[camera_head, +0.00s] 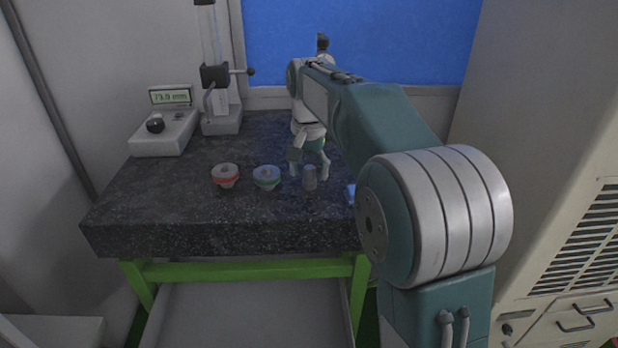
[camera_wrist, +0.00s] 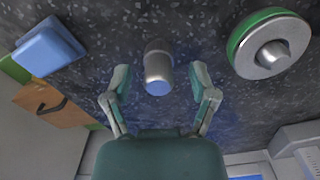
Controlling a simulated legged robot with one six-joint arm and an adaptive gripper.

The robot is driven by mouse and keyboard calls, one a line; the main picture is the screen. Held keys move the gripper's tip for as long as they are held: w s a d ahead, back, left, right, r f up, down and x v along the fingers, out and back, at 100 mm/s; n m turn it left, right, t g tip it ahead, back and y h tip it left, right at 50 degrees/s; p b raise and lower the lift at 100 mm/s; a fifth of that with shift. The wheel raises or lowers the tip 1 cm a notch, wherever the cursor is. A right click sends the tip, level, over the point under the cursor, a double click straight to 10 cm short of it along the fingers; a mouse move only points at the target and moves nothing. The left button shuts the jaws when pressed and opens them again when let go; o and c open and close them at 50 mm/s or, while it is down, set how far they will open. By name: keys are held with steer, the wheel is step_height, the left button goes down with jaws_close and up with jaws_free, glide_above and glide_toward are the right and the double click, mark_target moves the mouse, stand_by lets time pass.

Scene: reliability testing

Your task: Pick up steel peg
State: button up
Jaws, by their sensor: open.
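The steel peg (camera_head: 309,178) is a short grey cylinder standing upright near the front edge of the dark speckled table (camera_head: 160,212). In the wrist view the peg (camera_wrist: 158,70) stands ahead of the fingers, close to the line midway between them. My gripper (camera_wrist: 163,80) is open and empty, with one finger on each side of the peg's near end. In the head view my gripper (camera_head: 310,168) hangs just above and behind the peg. I cannot tell whether either finger touches the peg.
A green-ringed metal part (camera_head: 266,177) stands just left of the peg, and a red-ringed one (camera_head: 226,175) further left. A blue block (camera_wrist: 48,46) lies on the peg's other side. A digital gauge (camera_head: 165,130) and a column stand (camera_head: 221,110) occupy the back left.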

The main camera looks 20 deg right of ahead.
steer(key=shift+f, duration=0.1)
jaws_close()
stand_by(0.3)
steer(key=shift+r, duration=0.3)
step_height(320, 180, up, 2)
steer(key=shift+r, duration=0.25)
steer(key=s+a+r, duration=0.8)
steer(key=s+r, duration=0.1)
steer(key=s, duration=0.2)
steer(key=shift+a+r, duration=0.2)
steer(key=shift+r, duration=0.2)
